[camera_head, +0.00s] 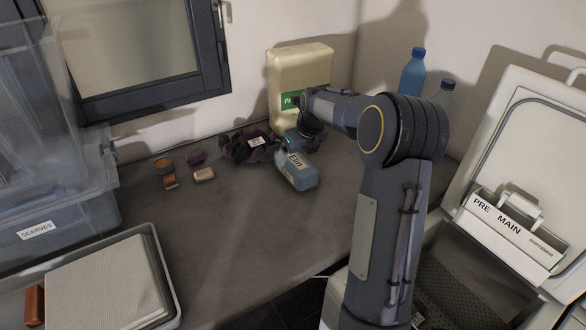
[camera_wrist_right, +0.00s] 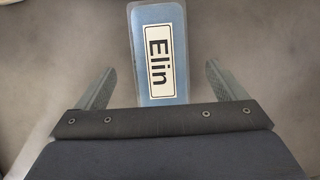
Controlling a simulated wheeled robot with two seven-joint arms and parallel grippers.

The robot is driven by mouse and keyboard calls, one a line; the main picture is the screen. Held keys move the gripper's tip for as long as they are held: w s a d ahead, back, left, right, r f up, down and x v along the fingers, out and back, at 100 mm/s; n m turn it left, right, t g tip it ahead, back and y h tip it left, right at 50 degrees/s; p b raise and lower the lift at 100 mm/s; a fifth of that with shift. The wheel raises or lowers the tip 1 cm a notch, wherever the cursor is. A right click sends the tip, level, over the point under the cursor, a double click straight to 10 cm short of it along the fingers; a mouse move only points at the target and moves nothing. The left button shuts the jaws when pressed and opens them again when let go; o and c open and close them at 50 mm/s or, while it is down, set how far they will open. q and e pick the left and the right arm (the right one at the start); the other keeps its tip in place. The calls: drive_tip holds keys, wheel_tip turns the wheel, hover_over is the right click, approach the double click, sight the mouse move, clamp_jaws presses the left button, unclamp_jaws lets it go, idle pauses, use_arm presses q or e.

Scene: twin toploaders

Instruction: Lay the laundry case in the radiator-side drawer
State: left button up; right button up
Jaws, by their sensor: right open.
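A translucent blue case with a white label reading "Elin" (camera_head: 303,179) lies on the grey worktop; it looks like the laundry case. My right gripper (camera_head: 297,146) is at its far end in the head view. In the right wrist view the blue case (camera_wrist_right: 153,97) lies between the two open, spread fingers, with a gap on each side; the gripper does not hold it. A white drawer marked PRE, MAIN and softener (camera_head: 508,238) is on the open toploader at the right. No radiator shows, so I cannot tell which side this drawer is on. My left gripper is not in view.
Dark purple cloth (camera_head: 240,148) lies beside the case, before a cream canister (camera_head: 299,78). Small blocks (camera_head: 204,175) sit further left. A clear bin labelled SCARVES (camera_head: 62,225) and a tray (camera_head: 170,285) fill the left. Bottles (camera_head: 412,75) stand behind my arm. The middle worktop is clear.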

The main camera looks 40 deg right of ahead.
sight(296, 161)
drive_tip(key=p+x, duration=0.1)
drive_tip(key=x, duration=0.5)
drive_tip(key=shift+w+f, duration=0.15)
drive_tip(key=shift+f, duration=0.05)
